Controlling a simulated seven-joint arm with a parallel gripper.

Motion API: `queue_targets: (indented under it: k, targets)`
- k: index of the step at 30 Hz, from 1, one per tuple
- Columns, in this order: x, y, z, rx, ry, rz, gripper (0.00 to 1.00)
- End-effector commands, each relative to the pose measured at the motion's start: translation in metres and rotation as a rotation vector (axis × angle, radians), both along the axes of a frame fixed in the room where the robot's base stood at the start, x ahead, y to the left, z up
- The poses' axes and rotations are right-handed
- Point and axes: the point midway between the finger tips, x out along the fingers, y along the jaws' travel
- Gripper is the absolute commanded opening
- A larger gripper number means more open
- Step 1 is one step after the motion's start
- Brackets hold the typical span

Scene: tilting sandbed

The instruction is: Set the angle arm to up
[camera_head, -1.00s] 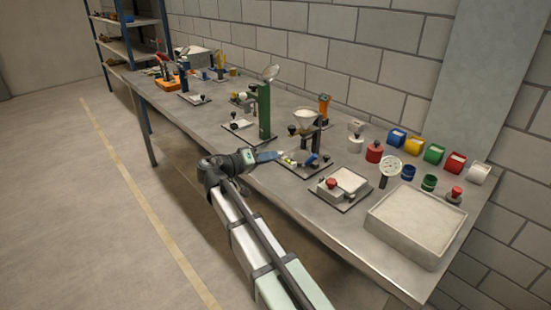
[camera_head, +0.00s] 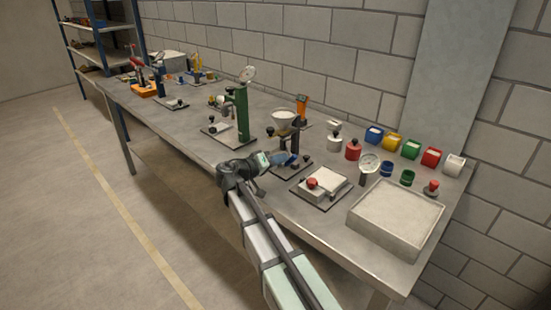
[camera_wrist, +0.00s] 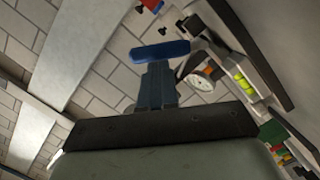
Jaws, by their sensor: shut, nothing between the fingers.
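A small stand with a funnel (camera_head: 285,117) on top stands on a dark base plate near the table's front edge. A blue bar (camera_head: 293,161) low on this stand looks like the angle arm; its exact tilt is hard to tell. My gripper (camera_head: 278,158) is shut and empty, reaching in from the left with its tips right beside the blue bar. In the wrist view the blue bar (camera_wrist: 160,50) lies across just beyond the closed fingers (camera_wrist: 156,85). I cannot tell whether they touch. The fingers hide part of the stand in that view.
To the right is a plate with a white block and red knob (camera_head: 312,184), then a large sand tray (camera_head: 393,220). A green column (camera_head: 243,112) rises to the left.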

Motion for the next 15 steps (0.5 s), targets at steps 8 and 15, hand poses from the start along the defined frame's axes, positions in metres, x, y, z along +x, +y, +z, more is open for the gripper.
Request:
queue_targets:
  k: [8, 15]
  targets:
    - [-0.0001, 0.0000, 0.0001, 0.002, -0.001, 0.000, 0.00]
    - [-0.0058, -0.0054, -0.0019, 0.080, -0.079, 0.001, 0.00]
